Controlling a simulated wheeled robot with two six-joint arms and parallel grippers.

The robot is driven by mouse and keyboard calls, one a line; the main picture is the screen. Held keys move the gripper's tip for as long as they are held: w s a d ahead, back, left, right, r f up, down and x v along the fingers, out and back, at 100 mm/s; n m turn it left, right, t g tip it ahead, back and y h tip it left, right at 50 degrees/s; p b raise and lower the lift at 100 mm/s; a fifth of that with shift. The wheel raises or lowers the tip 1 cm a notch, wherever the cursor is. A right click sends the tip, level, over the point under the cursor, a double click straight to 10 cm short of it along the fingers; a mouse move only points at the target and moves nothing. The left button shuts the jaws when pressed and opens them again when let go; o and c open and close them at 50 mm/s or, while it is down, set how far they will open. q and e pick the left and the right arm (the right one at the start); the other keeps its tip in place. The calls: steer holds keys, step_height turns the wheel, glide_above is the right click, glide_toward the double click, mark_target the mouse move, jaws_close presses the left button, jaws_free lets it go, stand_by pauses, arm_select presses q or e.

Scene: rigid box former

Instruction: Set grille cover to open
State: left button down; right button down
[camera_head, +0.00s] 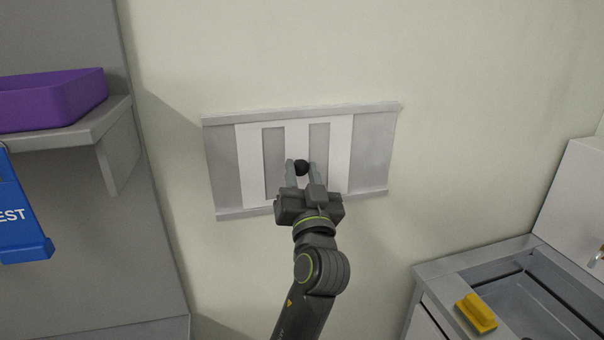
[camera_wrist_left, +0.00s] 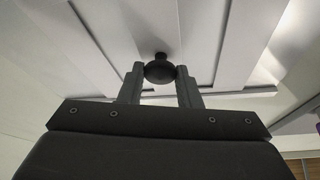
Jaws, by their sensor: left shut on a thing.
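The grille cover (camera_head: 341,155) is a white slatted panel set between two grey rails on the wall. Grey strips show between its white slats. A black round knob (camera_head: 302,167) sits on its middle slat. My left gripper (camera_head: 303,169) is at the knob, with one finger on each side of it, shut on it. In the left wrist view the knob (camera_wrist_left: 160,70) stands between the two fingertips (camera_wrist_left: 160,78), and the slats of the cover (camera_wrist_left: 172,28) run behind it. My right gripper is not in view.
A grey shelf (camera_head: 113,120) with a purple bin (camera_head: 52,100) is at the left, above a blue object (camera_head: 22,215) with white lettering. A sink (camera_head: 530,300) with a yellow sponge-like item (camera_head: 477,313) is at the lower right. The wall around the grille is clear.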

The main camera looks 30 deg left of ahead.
mark_target(321, 155)
arm_select(q)
steer(key=shift+w+d+f, duration=0.15)
steer(key=shift+w+d, duration=0.05)
steer(key=shift+w, duration=0.05)
steer(key=w+d+b, duration=0.2)
steer(key=shift+w+d, duration=0.1)
steer(key=shift+w, duration=0.2)
steer(key=shift+w+d+b, duration=0.2)
steer(key=shift+w+b, duration=0.05)
steer(key=shift+b, duration=0.05)
steer(key=c, duration=1.5)
jaws_free()
steer(key=o, duration=0.5)
steer(key=shift+c, duration=0.2)
